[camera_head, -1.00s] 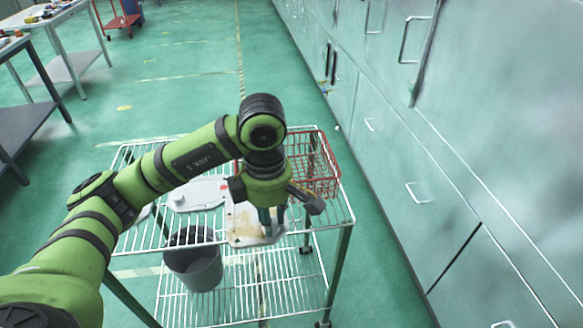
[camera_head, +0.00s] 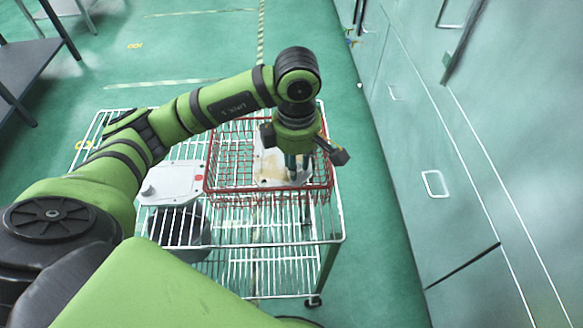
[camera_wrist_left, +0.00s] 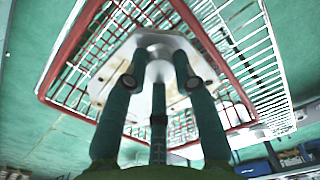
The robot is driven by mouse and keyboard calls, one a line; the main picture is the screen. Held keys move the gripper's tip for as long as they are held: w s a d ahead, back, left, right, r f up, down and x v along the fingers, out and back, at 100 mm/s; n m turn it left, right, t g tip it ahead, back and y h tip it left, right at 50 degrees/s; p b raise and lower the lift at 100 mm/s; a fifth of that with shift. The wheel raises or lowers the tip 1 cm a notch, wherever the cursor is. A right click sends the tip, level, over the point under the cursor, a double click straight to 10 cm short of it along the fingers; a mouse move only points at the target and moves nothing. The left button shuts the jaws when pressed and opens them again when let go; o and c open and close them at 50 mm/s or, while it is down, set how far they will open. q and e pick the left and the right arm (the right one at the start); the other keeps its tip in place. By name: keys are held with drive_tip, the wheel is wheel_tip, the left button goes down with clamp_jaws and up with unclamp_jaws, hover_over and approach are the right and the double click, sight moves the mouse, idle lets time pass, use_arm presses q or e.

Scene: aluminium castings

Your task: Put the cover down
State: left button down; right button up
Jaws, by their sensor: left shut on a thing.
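My left gripper (camera_head: 297,172) points down and is shut on a pale cover (camera_head: 268,167) with brownish stains. In the head view the cover lies within the outline of the red wire basket (camera_head: 222,195). I cannot tell whether it touches the basket floor or hangs above it. In the left wrist view the gripper's three fingers (camera_wrist_left: 160,78) close around a round raised part of the cover (camera_wrist_left: 108,82), with the basket's red rim (camera_wrist_left: 62,52) around it. My right gripper is not in view.
The basket stands on a white wire rack cart (camera_head: 340,215). Another pale cover-like part (camera_head: 165,184) with a red dot lies left of the basket. A dark bin (camera_head: 182,232) sits lower down. Pale green cabinets (camera_head: 440,150) stand to the right.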

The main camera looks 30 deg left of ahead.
use_arm(q)
drive_tip(key=shift+f, duration=0.9)
wheel_tip(320, 180, down, 3)
drive_tip(key=shift+f+p, duration=0.15)
drive_tip(key=shift+p, duration=0.4)
drive_tip(key=shift+w+f, duration=0.1)
drive_tip(key=shift+f, duration=0.15)
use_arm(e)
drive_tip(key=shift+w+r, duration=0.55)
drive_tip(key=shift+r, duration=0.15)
use_arm(q)
drive_tip(key=c, duration=1.3)
unclamp_jaws()
drive_tip(key=shift+f, duration=0.1)
drive_tip(key=shift+o, duration=0.2)
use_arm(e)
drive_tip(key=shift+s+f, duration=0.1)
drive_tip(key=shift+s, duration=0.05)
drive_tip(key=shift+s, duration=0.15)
